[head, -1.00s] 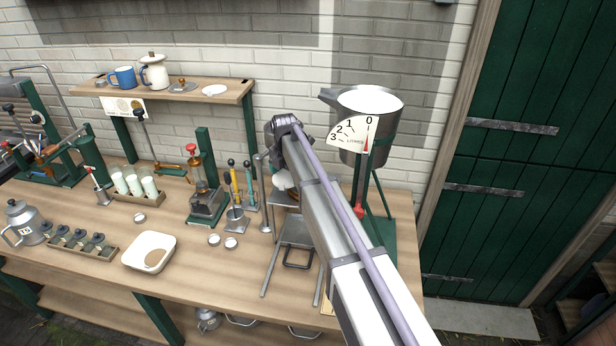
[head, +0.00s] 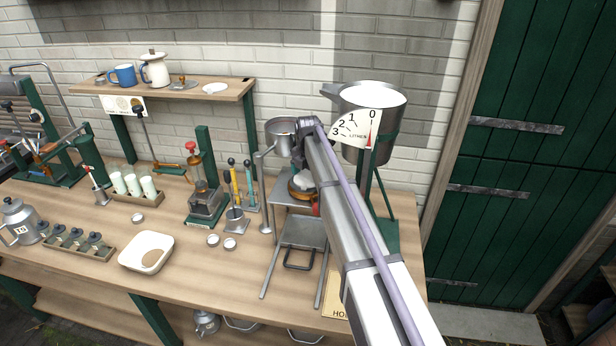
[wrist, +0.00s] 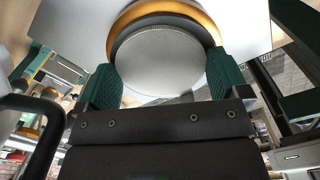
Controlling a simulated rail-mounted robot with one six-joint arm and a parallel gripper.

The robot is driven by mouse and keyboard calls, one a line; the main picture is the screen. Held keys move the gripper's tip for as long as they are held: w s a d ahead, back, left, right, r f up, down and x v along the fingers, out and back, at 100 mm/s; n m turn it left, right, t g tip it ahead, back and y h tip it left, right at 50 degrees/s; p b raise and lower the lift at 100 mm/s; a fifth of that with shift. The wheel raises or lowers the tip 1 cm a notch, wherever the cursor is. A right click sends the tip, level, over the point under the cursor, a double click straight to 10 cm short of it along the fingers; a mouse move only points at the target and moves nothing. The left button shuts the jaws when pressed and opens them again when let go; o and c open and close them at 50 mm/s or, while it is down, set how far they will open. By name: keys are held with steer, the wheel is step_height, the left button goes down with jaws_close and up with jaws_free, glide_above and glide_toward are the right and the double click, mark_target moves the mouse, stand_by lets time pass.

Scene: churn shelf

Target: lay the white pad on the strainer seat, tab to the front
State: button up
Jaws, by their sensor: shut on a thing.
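I cannot make out the pad's tab. In the head view a round brass-coloured and white piece (head: 302,187) sits on the metal stand beside my arm's end. The gripper's fingers are largely hidden there.
A large pail with a litre dial (head: 352,130) is close right. Levers (head: 236,190) and small tins (head: 213,240) stand left. A white dish (head: 146,236) lies on the bench, with bare wood around it.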

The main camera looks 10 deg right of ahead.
mark_target(308, 179)
steer(key=shift+f, duration=0.2)
steer(key=o, duration=0.5)
steer(key=shift+s, duration=0.15)
steer(key=shift+o, duration=0.2)
step_height(308, 179, up, 6)
steer(key=p, duration=0.6)
steer(key=shift+r, duration=0.25)
steer(key=shift+f, duration=0.2)
steer(key=s+f+m+b, duration=0.3)
steer(key=s+m, duration=0.5)
steer(key=s, duration=0.4)
steer(key=s+f+m+b, duration=0.4)
steer(key=s+m, duration=0.5)
steer(key=s, duration=0.3)
steer(key=s+f+m+b, duration=0.4)
steer(key=s+m, duration=0.5)
steer(key=s, duration=0.4)
